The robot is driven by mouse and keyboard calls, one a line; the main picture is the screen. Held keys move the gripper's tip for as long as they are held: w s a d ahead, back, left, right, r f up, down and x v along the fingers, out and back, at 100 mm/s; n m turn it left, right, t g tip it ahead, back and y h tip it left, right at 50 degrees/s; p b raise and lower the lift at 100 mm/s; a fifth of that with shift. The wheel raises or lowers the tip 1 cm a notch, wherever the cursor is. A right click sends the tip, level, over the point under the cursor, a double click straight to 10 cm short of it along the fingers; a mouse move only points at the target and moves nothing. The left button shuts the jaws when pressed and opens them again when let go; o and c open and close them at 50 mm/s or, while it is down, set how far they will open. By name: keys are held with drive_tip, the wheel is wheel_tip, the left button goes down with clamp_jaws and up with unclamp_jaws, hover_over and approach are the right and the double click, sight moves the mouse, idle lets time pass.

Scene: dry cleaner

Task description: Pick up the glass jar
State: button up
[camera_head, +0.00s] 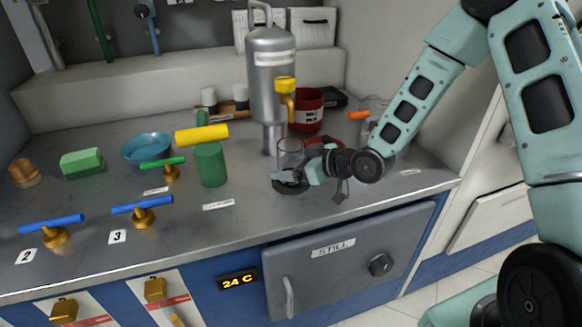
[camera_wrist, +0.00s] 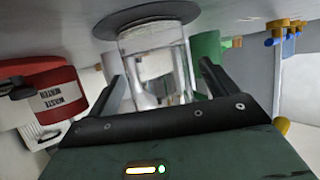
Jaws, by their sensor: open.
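The glass jar (camera_head: 291,154) is clear and stands on a dark round base (camera_head: 290,186) on the steel counter, just under the metal still. In the wrist view, which looks upside down, the jar (camera_wrist: 157,68) is upright on the dark disc (camera_wrist: 150,17). My gripper (camera_wrist: 165,82) is open, with one finger on each side of the jar. Whether the fingers touch the glass cannot be told. In the head view my gripper (camera_head: 300,177) is low at the jar's right and partly hides its lower part.
The tall metal still (camera_head: 271,75) with a yellow valve (camera_head: 286,88) rises right behind the jar. A red waste water container (camera_head: 308,110) is behind to the right.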

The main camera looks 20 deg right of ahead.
drive_tip(key=shift+w+a+f, duration=0.1)
drive_tip(key=shift+w+a, duration=0.05)
drive_tip(key=shift+w, duration=0.1)
drive_tip(key=c, duration=1.2)
drive_tip(key=shift+c, duration=0.2)
drive_tip(key=shift+r, duration=1.8)
drive_tip(key=s+d, duration=0.2)
drive_tip(key=s, duration=0.1)
drive_tip(key=s+d+p, duration=0.1)
drive_tip(key=s+d, duration=0.2)
drive_tip(key=s+d+p, duration=0.1)
drive_tip(key=s+d, duration=0.1)
drive_tip(key=s, duration=0.1)
drive_tip(key=shift+d+r, duration=0.15)
drive_tip(key=s+d+p, duration=0.1)
drive_tip(key=p, duration=0.3)
drive_tip(key=shift+s+d+r, duration=0.1)
drive_tip(key=shift+s+d, duration=0.05)
drive_tip(key=shift+s, duration=0.05)
drive_tip(key=s+p, duration=0.1)
drive_tip(key=p, duration=0.2)
drive_tip(key=shift+s+d, duration=0.1)
drive_tip(key=shift+d, duration=0.3)
drive_tip(key=shift+s+d+f+p, duration=0.2)
drive_tip(key=shift+s+d, duration=0.25)
drive_tip(key=shift+s, duration=0.15)
drive_tip(key=shift+s+d+f+p, duration=0.1)
drive_tip(key=shift+s+d+p, duration=0.1)
drive_tip(key=shift+s+d, duration=0.35)
